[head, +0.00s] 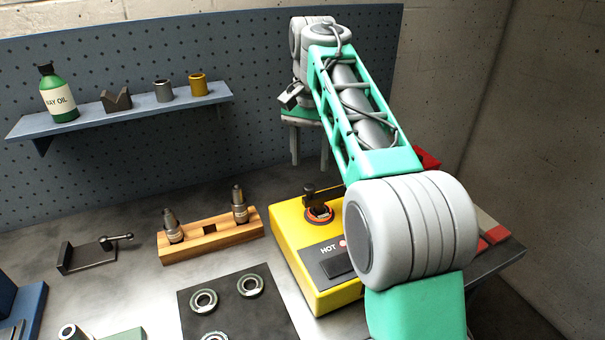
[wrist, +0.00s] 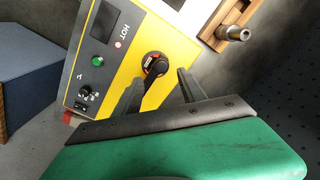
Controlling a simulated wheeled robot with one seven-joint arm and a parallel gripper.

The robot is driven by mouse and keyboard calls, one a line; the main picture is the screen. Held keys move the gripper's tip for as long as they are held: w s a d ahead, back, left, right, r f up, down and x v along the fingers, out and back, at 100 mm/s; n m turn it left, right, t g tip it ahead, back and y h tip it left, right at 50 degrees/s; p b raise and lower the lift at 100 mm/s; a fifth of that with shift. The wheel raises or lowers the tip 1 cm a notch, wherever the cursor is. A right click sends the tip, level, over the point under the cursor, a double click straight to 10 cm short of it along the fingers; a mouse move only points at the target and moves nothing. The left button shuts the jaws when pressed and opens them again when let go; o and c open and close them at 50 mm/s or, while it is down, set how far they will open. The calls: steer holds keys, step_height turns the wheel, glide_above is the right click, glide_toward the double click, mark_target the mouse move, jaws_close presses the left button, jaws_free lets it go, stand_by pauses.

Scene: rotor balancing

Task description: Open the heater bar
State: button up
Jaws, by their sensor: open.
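The heater is a yellow box (head: 288,252) marked HOT, on the bench right of centre. It also shows in the wrist view (wrist: 133,65). On its top is a round socket with an orange-red ring (head: 320,215), and a dark bar (head: 322,196) stands over it. In the wrist view the dark bar (wrist: 154,92) extends from the ring toward my gripper. My gripper (head: 310,160) is open, above and behind the bar in the head view. In the wrist view its two fingers (wrist: 160,88) appear either side of the bar. I cannot tell whether they touch it.
A wooden holder (head: 212,242) with two tapered tools stands left of the heater. A dark mat (head: 235,310) with several rings lies in front. A small black stand (head: 85,257) is at left. A shelf (head: 130,112) hangs behind. My arm hides the heater's right side.

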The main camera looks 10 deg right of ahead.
mark_target(309, 187)
steer(key=shift+w+d, duration=0.1)
steer(key=shift+w, duration=0.15)
steer(key=shift+s+f, duration=0.1)
steer(key=shift+f, duration=0.25)
steer(key=f, duration=0.3)
steer(key=f+b, duration=0.1)
steer(key=f, duration=0.2)
steer(key=shift+a+f, duration=0.2)
steer(key=shift+f, duration=0.1)
jaws_close()
stand_by(0.6)
